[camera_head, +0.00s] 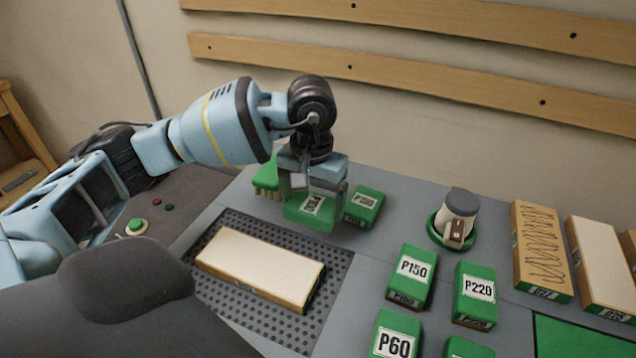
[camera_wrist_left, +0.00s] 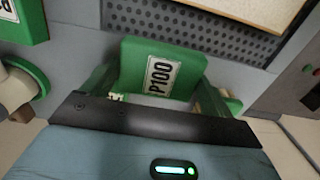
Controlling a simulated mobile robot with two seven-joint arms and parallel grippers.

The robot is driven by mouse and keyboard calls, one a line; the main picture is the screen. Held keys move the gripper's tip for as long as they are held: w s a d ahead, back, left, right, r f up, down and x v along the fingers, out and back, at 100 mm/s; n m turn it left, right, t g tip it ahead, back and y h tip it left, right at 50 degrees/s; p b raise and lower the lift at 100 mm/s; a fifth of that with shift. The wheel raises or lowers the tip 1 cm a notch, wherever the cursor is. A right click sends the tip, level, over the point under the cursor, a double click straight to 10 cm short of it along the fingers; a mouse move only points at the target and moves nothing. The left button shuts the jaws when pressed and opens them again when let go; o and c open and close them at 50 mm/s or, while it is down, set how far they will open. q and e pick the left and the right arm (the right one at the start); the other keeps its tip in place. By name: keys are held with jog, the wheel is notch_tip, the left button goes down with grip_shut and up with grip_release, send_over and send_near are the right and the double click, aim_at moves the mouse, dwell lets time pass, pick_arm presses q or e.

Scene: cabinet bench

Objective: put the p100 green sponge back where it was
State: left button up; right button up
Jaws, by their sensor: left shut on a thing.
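The P100 green sponge (camera_head: 309,212) is a green block with a white label, held between the fingers of my left gripper (camera_head: 312,190). In the left wrist view the sponge (camera_wrist_left: 160,70) sits between the jaws with its P100 label facing the camera. My left gripper is shut on it, over the back of the bench behind the perforated mat. I cannot tell whether the sponge touches the bench. Another green block (camera_head: 365,203) stands close to its right, its label too small to read surely. My right gripper is not in view.
A green brush (camera_head: 267,176) is close left of the gripper. A wooden board (camera_head: 260,266) lies on the perforated mat (camera_head: 338,285). Blocks P150 (camera_head: 411,275), P220 (camera_head: 475,293) and P60 (camera_head: 394,337) stand at right front. A white container (camera_head: 457,218) sits in a green holder.

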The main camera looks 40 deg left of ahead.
pick_arm(q)
jog(key=w+a, duration=0.1)
jog(key=w, duration=0.1)
jog(key=w+a, duration=0.2)
jog(key=w, duration=0.1)
jog(key=w+a+f, duration=0.1)
jog(key=w+a, duration=0.1)
jog(key=w, duration=0.1)
jog(key=shift+w, duration=0.25)
jog(key=shift+f+p, duration=0.4)
jog(key=shift+f, duration=1.3)
jog(key=shift+f, duration=0.1)
jog(key=shift+f, duration=0.1)
jog(key=o, duration=0.8)
jog(key=shift+c, duration=0.2)
notch_tip(320, 180, up, 12)
jog(key=shift+r+b, duration=0.25)
jog(key=shift+b, duration=0.1)
